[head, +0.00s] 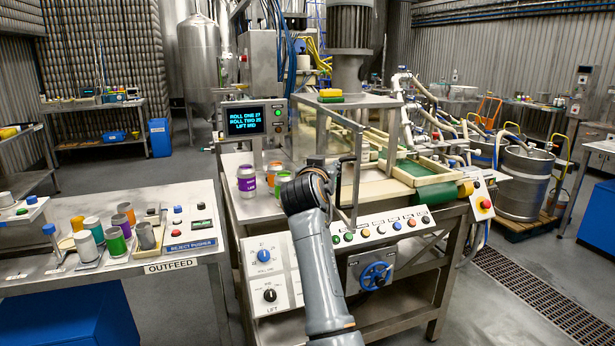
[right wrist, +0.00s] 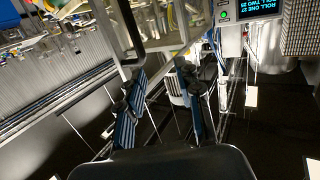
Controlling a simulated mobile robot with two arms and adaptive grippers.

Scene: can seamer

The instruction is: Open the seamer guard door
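The seamer guard door (head: 357,192) is a grey metal frame with a clear panel at the front of the seamer. Its top bar slants out from the enclosure towards me, so it appears to stand partly open; the exact angle is hard to judge. A dark upright handle (head: 338,185) is on its near side. My right gripper (head: 322,162) is at the handle, mostly hidden behind my wrist. In the right wrist view its two fingers (right wrist: 160,80) are apart, with a dark bar and grey frame (right wrist: 103,30) close by the left finger. Contact cannot be told. My left gripper is not in view.
Cans (head: 246,181) stand on the seamer table left of my right wrist. A button panel (head: 382,228) and blue handwheel (head: 376,275) are at the front. The outfeed table (head: 190,262) with several cans is on the left. A screen (head: 243,121) stands behind.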

